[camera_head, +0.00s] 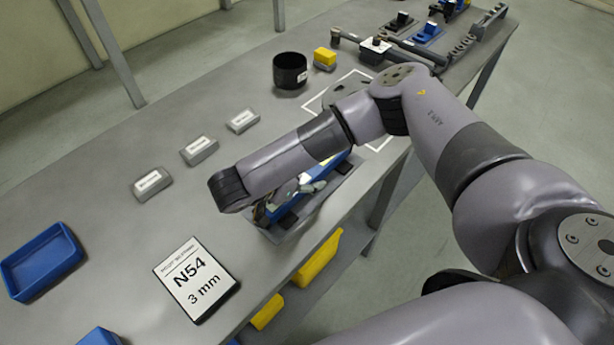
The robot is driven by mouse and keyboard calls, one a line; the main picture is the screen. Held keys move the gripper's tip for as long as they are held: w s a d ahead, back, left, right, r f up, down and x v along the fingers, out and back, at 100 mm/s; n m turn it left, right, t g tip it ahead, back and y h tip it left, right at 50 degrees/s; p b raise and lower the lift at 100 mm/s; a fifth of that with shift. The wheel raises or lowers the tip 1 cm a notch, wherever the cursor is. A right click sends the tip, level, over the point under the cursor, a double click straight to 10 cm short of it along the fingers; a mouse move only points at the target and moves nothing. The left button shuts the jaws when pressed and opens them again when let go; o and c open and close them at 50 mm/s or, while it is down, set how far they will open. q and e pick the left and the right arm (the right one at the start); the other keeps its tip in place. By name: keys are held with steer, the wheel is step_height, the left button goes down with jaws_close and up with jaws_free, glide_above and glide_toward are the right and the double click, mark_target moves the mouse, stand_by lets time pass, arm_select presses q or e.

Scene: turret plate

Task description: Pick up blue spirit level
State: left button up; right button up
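The blue spirit level (325,174) lies in or on a grey holder (318,208) near the front edge of the table. My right arm crosses above it and covers much of it. My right gripper (290,190) is down at the level, largely hidden behind the arm's wrist. Silvery finger parts show against the blue body, but I cannot tell whether they close on it. My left gripper is not in view.
A sign reading N54 3 mm (196,280) and a blue tray (42,262) are at the left. Several grey labelled blocks (199,150) line the middle. A black cup (290,71) and a yellow block (325,57) stand behind. Tools (428,34) lie at the far end. Yellow bins (318,258) sit below the front edge.

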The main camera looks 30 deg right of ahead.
steer(key=shift+c, duration=0.4)
jaws_close()
stand_by(0.4)
